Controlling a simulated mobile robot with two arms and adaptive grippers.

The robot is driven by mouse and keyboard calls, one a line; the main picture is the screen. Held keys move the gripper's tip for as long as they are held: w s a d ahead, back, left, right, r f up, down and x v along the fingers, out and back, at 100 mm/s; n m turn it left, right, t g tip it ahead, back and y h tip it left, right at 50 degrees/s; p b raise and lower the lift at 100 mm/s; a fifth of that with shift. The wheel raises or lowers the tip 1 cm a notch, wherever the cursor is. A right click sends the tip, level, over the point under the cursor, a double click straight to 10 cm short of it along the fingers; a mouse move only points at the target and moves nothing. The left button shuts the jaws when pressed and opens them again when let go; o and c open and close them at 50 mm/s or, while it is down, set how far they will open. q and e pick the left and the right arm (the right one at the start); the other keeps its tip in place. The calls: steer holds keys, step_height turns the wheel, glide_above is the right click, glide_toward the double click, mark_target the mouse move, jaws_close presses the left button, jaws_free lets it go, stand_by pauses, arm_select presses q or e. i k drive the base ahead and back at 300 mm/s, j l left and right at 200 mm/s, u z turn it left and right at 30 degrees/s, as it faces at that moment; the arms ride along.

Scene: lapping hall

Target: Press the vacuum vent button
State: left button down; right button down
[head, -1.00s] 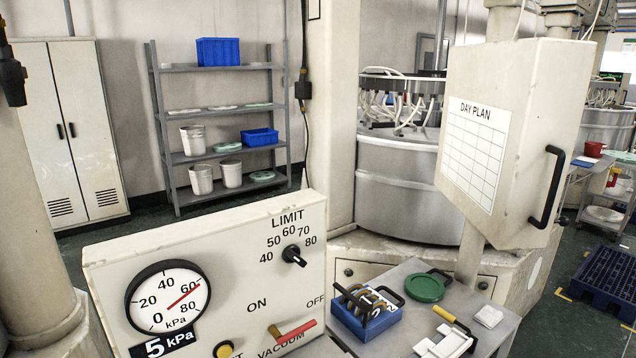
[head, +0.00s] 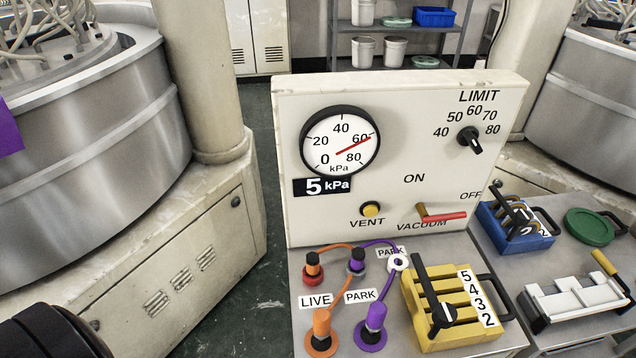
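The vent button (head: 371,209) is a small round yellow button on the cream control panel (head: 400,100), just above the word VENT. It sits below the round gauge (head: 340,142), whose red needle points close to 60. To its right is the vacuum lever (head: 440,216), with a red handle lying towards OFF. The black limit knob (head: 470,138) is at the panel's upper right. Nothing covers the button. Neither of my grippers shows; a black ribbed shape, probably part of my arm, is at the bottom left.
Below the panel, a grey bench holds orange and purple plugs (head: 375,318) with cords and a yellow numbered rack (head: 451,308). A blue rack (head: 515,228), green disc (head: 588,227) and white fixture (head: 575,300) lie to the right. A large steel drum (head: 90,160) stands left.

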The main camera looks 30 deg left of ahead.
mark_target(370, 211)
steer(key=k+j, duration=0.1)
steer(key=k, duration=0.35)
steer(key=k+j+u, duration=0.1)
steer(key=k, duration=0.4)
steer(key=k+j, duration=0.15)
steer(key=k, duration=0.3)
